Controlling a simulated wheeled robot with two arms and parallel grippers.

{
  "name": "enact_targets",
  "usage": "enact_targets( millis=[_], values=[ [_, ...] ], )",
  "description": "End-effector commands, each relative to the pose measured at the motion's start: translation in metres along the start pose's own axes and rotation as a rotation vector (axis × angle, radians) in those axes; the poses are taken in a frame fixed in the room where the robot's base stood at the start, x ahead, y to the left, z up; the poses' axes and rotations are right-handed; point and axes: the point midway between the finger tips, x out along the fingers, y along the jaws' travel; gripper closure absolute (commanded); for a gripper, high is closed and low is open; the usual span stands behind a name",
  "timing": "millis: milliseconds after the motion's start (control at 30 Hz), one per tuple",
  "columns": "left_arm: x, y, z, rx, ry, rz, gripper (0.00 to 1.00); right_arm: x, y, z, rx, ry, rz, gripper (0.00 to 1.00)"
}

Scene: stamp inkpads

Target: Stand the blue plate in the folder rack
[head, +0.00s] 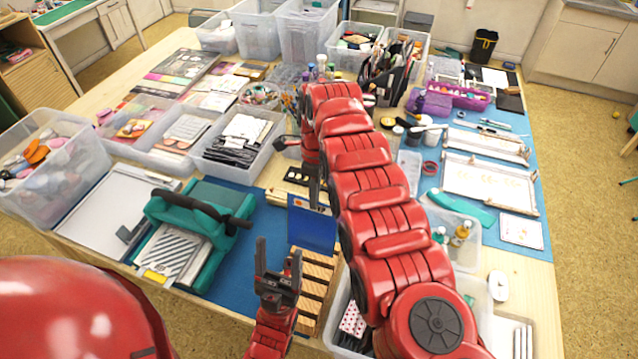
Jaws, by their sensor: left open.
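The blue plate (312,232) is roughly upright, its flat face towards me, at the far end of the wooden slatted folder rack (312,270). Whether its lower edge sits in a slot or just behind the slats is hard to tell. My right gripper (314,197) comes down from above, and its dark fingers meet the plate's top edge; it looks shut on the plate, though my arm hides part of it. My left gripper (278,265) is open and empty, pointing up beside the rack's left side, in front of the plate.
A teal press (190,235) stands left of the rack on the blue mat (245,275). A clear bin (345,325) is close on the rack's right. A clear tray of dark items (240,145) lies behind. My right arm crosses the middle of the table.

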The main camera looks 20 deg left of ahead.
Motion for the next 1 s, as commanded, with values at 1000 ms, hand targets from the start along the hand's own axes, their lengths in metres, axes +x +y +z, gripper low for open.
enact_targets(
  millis=[1000],
  values=[
    [0.011,-0.001,-0.002,0.0,0.0,0.0,0.35,0.06,0.001,0.0,0.0,0.0,0.002,1.0]
  ],
)
